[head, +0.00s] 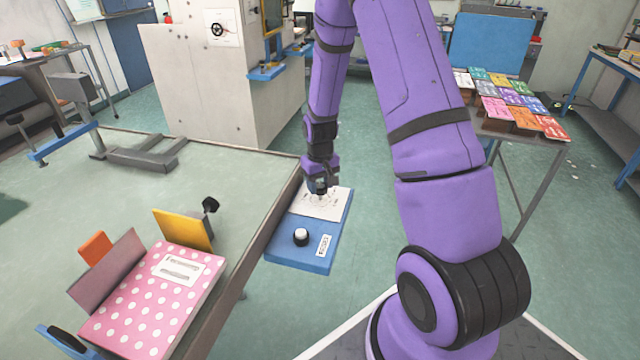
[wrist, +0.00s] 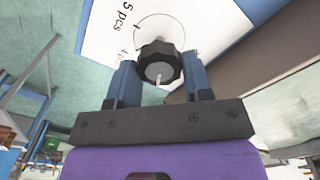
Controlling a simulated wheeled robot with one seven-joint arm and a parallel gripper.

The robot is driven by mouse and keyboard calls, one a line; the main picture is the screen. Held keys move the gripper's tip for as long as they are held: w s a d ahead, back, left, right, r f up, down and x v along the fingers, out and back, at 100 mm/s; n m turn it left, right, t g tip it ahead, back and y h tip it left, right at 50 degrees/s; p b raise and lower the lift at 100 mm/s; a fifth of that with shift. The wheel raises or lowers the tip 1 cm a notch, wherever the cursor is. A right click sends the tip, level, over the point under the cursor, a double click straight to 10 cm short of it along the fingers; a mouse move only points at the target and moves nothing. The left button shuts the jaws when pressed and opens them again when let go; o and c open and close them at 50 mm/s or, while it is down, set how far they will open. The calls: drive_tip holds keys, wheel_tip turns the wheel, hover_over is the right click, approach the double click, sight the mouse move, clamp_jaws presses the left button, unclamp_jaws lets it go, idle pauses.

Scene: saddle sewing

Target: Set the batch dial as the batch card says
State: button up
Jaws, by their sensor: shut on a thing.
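The batch dial (wrist: 158,62) is a dark, faceted knob with a grey centre and a short white mark on its lower edge in the wrist view. It stands on a white plate (wrist: 100,28) printed with an arc and "5 pcs"; another label beside the dial is partly hidden. My gripper (wrist: 158,80) is shut on the dial, one finger on each side. In the head view my gripper (head: 320,185) points down at the white plate at the far end of a blue panel (head: 290,255). I cannot make out a batch card with readable text.
A white-topped black button (head: 301,237) and a small label (head: 324,246) sit on the panel's near part. A table (head: 130,215) at left holds a pink dotted book (head: 150,310) and a yellow plate (head: 183,229). Colourful packets (head: 510,98) lie on the right table.

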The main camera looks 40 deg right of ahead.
sight(320, 185)
drive_tip(key=o, duration=0.9)
wheel_tip(320, 185, up, 11)
drive_tip(key=shift+f, duration=0.1)
idle(0.4)
